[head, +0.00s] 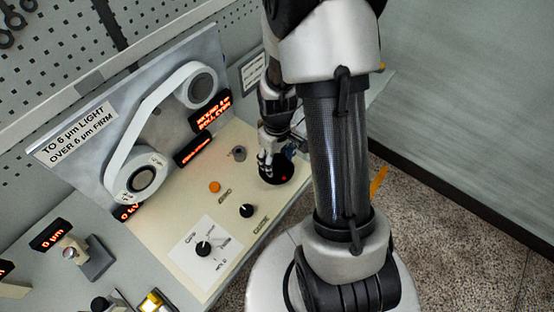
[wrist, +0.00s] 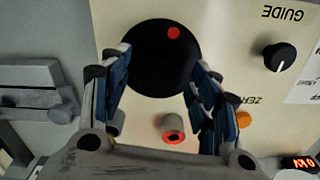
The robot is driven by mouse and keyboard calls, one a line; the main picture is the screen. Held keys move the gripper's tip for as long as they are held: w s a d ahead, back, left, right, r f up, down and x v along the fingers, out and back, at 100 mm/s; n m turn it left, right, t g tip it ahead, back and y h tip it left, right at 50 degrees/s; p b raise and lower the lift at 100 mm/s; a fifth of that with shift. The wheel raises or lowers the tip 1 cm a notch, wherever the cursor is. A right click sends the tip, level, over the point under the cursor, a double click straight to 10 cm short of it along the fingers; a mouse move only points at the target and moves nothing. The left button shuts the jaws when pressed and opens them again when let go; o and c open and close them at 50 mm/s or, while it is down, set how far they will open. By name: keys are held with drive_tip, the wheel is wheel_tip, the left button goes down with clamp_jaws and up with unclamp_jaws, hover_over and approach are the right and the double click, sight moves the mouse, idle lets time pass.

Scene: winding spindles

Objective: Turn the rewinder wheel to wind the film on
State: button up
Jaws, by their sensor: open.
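The likely rewinder wheel is a black disc with a red dot, lying on the cream panel in the wrist view (wrist: 150,75). In the head view its dark edge (head: 281,178) shows below my gripper (head: 268,163). My gripper is open and empty, pointing down at the disc. In the wrist view its two blue-padded fingers (wrist: 160,68) stand to the left and right of the disc; I cannot tell whether they touch it. The white film (head: 140,115) runs between a lower left reel (head: 141,180) and an upper right reel (head: 201,86) on the upright plate.
Near the disc are a grey cylindrical knob (head: 239,153), an orange button (head: 215,186) and a black guide knob (head: 246,210). A pointer knob (head: 203,248) sits on a white dial plate. Red-lit displays (head: 193,149) stand by the reels. A gauge block (head: 92,258) lies left.

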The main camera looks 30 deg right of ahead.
drive_tip(key=shift+c, duration=0.5)
drive_tip(key=c, duration=1)
